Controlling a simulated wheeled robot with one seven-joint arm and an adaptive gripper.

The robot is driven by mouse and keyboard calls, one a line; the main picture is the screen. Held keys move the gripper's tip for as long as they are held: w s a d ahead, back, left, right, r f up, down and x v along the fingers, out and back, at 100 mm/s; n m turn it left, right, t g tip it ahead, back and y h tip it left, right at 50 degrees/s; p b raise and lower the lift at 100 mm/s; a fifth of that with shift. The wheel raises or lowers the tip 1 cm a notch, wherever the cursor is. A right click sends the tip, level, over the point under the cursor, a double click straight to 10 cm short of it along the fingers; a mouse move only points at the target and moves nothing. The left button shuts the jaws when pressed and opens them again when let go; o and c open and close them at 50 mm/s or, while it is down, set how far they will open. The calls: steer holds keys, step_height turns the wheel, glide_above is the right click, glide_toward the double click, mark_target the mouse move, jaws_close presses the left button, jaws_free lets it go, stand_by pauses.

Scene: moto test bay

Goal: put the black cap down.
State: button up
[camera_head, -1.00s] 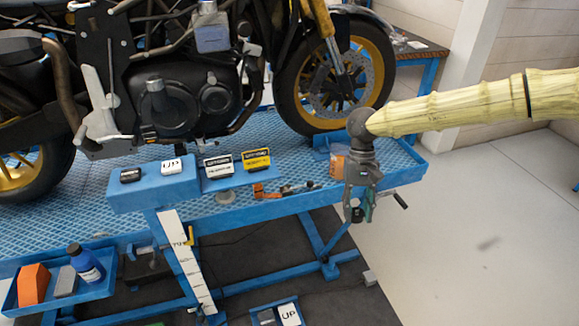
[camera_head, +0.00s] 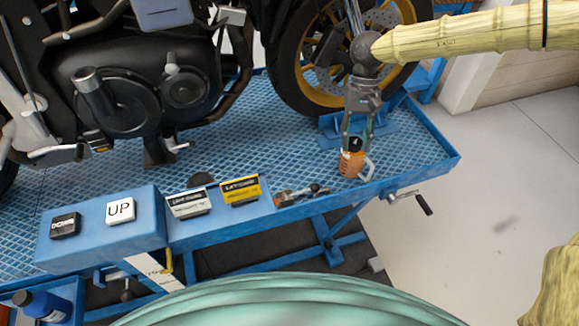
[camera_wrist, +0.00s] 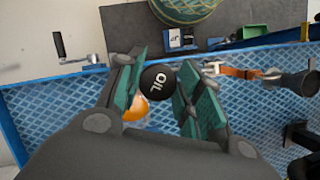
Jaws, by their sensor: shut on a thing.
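My gripper (camera_head: 356,138) points down over the right end of the blue work platform. Its green-padded fingers are shut on the black cap (camera_head: 355,145). In the wrist view, the cap (camera_wrist: 157,78) sits between the two pads, with "OIL" in white on its top. An orange-brown jug (camera_head: 351,166) with a pale handle stands on the platform right below the cap. Part of the jug shows as orange (camera_wrist: 137,109) beside the cap in the wrist view. I cannot tell whether cap and jug touch.
The platform (camera_head: 425,148) has bare room right of the jug. The motorcycle wheel (camera_head: 290,60) stands behind. A crank handle (camera_head: 412,200) sticks out at the front right.

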steer(key=w+a+f+m+t+y+b, duration=0.2)
steer(key=a+f+m+y+b, duration=0.15)
steer(key=m, duration=0.55)
steer(key=m+t+h+b, duration=0.6)
steer(key=m+b, duration=0.8)
steer(key=m, duration=1.5)
glide_above(290, 173)
steer(key=s, duration=0.2)
step_height(290, 173, down, 8)
steer(key=t, duration=0.1)
steer(key=shift+y, duration=0.35)
steer(key=shift+w+a+f, duration=0.1)
steer(key=shift+w+f, duration=0.05)
steer(key=shift+f, duration=2.4)
steer(key=shift+w+a+f, duration=0.1)
steer(key=shift+f, duration=2.4)
steer(key=shift+f, duration=0.2)
steer(key=o, duration=0.8)
steer(key=shift+o, duration=0.2)
